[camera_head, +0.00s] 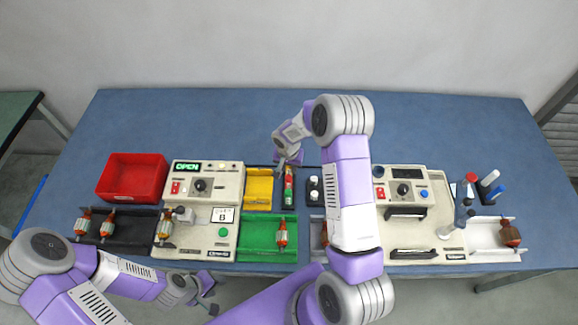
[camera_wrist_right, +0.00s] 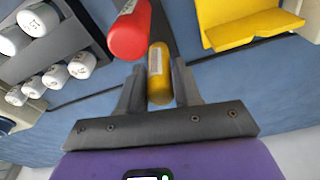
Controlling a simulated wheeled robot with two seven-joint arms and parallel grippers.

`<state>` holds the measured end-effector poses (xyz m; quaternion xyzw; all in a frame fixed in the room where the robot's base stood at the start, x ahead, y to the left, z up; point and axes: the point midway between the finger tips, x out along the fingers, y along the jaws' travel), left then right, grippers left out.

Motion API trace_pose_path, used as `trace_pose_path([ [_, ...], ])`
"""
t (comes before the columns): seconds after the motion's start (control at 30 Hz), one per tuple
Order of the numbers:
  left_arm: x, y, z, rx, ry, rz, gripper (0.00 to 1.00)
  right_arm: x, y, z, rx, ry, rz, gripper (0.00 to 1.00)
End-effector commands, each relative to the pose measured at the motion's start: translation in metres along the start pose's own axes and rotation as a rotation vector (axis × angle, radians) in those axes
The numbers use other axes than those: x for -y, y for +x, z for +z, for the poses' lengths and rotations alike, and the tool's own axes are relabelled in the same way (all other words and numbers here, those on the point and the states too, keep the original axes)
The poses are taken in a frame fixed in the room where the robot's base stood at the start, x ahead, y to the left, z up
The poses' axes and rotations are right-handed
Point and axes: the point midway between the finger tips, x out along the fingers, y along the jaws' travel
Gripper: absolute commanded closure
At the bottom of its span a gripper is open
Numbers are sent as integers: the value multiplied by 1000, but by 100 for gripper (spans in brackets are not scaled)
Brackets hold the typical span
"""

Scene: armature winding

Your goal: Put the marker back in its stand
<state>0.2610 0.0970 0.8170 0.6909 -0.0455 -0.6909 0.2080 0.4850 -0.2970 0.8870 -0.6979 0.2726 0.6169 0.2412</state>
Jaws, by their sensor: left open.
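A yellow marker (camera_wrist_right: 159,75) sits between the two fingers of my right gripper (camera_wrist_right: 158,85), which appears shut on it. A red marker (camera_wrist_right: 130,32) is just beside it, to its left in the wrist view. In the head view my right gripper (camera_head: 287,160) is over the far end of a narrow dark holder with red and green items (camera_head: 288,190); it hides the yellow marker there. I cannot tell whether the yellow marker touches the holder. My left gripper (camera_head: 206,292) is open and empty near the table's front edge.
A yellow bin (camera_head: 259,188) stands left of the holder and a rack of white-capped bottles (camera_head: 314,188) right of it. A green tray (camera_head: 262,237), a red bin (camera_head: 133,177) and two control boxes surround them. The back of the blue table (camera_head: 210,125) is clear.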

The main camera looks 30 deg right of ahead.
Motion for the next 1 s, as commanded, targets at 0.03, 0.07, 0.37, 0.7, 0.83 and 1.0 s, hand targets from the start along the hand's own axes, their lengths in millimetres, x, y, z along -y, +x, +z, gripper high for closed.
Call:
trace_pose_path([
  [0.03, 0, 0, 0, 0, 0, 0, 57, 0, 0, 0, 0, 0, 0, 58],
  [0.07, 0, 0, 0, 0, 0, 0, 57, 0, 0, 0, 0, 0, 0, 53],
  [0.37, 0, 0, 0, 0, 0, 0, 57, 0, 0, 0, 0, 0, 0, 44],
  [0.7, 0, -1, 0, 0, 0, 0, 57, 0, -41, -1, -3, 1, -2, 44],
  [0.83, 0, -1, 0, 0, 0, 0, 57, 0, -61, -1, -2, 1, -2, 44],
  [1.0, 0, -1, 0, 0, 0, 0, 57, 0, -74, 0, -1, -1, 0, 44],
])
